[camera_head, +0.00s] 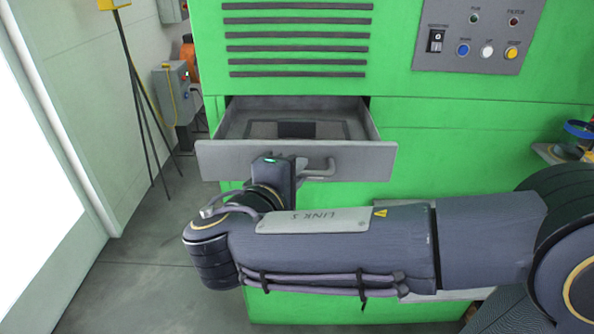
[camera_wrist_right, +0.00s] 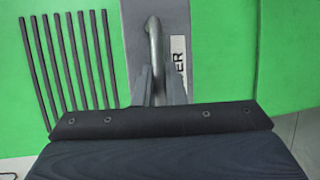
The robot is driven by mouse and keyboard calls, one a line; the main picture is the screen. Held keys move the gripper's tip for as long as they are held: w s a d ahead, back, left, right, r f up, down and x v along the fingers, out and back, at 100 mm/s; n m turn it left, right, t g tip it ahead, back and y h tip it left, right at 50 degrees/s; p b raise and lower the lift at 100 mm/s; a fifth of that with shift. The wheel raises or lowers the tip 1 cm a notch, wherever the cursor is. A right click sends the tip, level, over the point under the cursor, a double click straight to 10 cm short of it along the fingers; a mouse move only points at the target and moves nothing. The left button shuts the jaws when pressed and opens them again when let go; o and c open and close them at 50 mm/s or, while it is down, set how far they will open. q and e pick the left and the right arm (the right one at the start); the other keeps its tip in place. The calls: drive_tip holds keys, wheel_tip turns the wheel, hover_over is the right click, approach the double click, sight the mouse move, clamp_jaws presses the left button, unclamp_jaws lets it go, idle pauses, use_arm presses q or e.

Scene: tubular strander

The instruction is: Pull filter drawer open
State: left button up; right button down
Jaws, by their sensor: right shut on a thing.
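The grey filter drawer (camera_head: 360,162) stands partly open out of the green machine in the head view, and its inside shows from above. Its bar handle (camera_head: 320,172) is on the drawer front. My right gripper (camera_head: 292,172) is at the left part of this handle, its fingers mostly hidden behind the wrist. In the right wrist view, the two fingers (camera_wrist_right: 160,85) of my right gripper are closed around the curved handle (camera_wrist_right: 153,40). A white label with partly covered letters is beside the handle on the drawer front. My left gripper is not in view.
The green machine (camera_head: 450,135) has vent slots above the drawer and a control panel (camera_head: 478,35) at upper right. A tripod stand (camera_head: 140,100) and grey boxes are at the left. Bare floor (camera_head: 140,250) lies front left. A ledge with a blue-rimmed item (camera_head: 578,130) is at the right.

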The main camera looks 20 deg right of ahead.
drive_tip(key=c, duration=1.8)
unclamp_jaws()
drive_tip(key=v, duration=0.7)
drive_tip(key=shift+s+a, duration=0.2)
drive_tip(key=shift+s, duration=0.1)
